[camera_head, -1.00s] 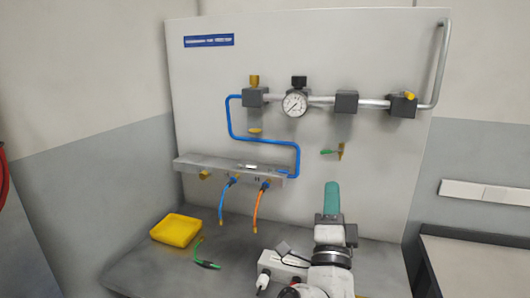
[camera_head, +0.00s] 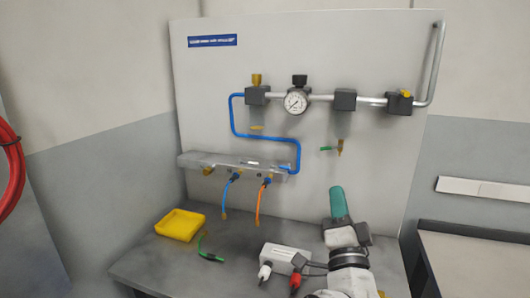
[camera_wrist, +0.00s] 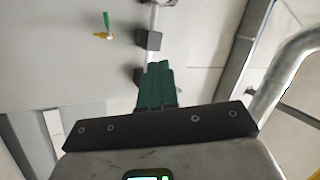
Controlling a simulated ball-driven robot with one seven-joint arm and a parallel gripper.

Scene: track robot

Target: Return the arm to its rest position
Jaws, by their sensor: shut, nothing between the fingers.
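My gripper (camera_head: 339,203) shows at the lower right of the head view, with teal fingers pointing up in front of the white panel (camera_head: 385,160). The fingers are together and hold nothing. In the wrist view the teal fingers (camera_wrist: 157,86) also sit closed side by side, with the panel and a pipe fitting behind them. My arm rises from the bottom edge of the head view. The gripper appears apart from the valve with a green handle (camera_head: 339,148) above it.
Blue (camera_head: 227,195) and orange (camera_head: 261,202) hoses hang from the manifold (camera_head: 225,163). A pressure gauge (camera_head: 296,102) is higher up. A second table (camera_head: 480,255) stands right.

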